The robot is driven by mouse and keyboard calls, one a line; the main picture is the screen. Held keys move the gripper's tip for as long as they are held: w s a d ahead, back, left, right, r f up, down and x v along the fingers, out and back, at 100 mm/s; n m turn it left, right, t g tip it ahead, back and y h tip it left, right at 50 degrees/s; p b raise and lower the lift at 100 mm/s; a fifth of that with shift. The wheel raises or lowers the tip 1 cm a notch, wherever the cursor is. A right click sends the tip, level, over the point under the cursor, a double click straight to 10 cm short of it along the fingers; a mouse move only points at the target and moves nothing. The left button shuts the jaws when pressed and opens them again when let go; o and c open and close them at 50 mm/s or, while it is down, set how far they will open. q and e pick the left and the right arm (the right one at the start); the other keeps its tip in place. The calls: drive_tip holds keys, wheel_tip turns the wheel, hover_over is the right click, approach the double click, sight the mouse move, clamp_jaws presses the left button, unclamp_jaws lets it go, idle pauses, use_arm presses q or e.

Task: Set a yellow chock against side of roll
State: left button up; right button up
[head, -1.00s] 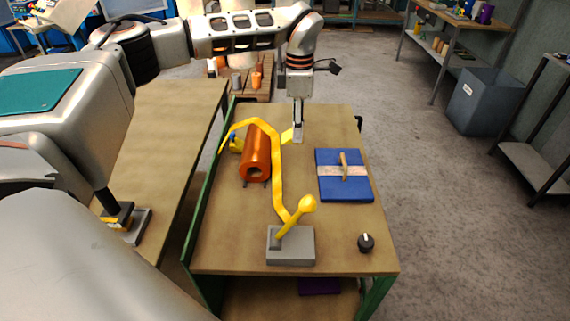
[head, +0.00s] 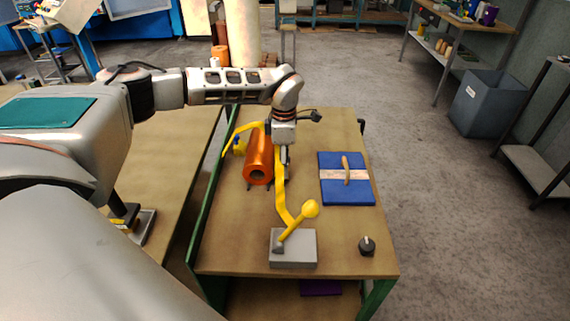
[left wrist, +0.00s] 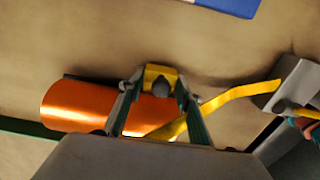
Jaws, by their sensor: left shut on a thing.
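The orange roll (head: 259,158) lies on the wooden bench, its open end toward me; the left wrist view shows it as an orange cylinder (left wrist: 75,104). My left gripper (head: 284,160) points down at the roll's right side. In the left wrist view the gripper (left wrist: 160,88) is shut on a yellow chock (left wrist: 160,71) with a dark round knob. The chock is low beside the roll; I cannot tell if they touch. The head view does not show it clearly. A yellow piece with a blue part (head: 238,147) is at the roll's left side. My right gripper is not in view.
A blue board (head: 346,192) and a dark knob (head: 367,246) lie to the right. A green edge (head: 207,210) borders the bench's left.

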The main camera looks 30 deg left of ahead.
use_arm(q)
drive_tip(key=shift+f, duration=0.5)
drive_tip(key=shift+d, duration=0.15)
drive_tip(key=shift+c, duration=0.5)
drive_tip(key=o, duration=1.2)
drive_tip(key=shift+f, duration=0.1)
drive_tip(key=shift+w, duration=0.1)
wheel_tip(320, 180, up, 12)
drive_tip(key=shift+r+b, duration=0.1)
drive_tip(key=shift+b, duration=0.3)
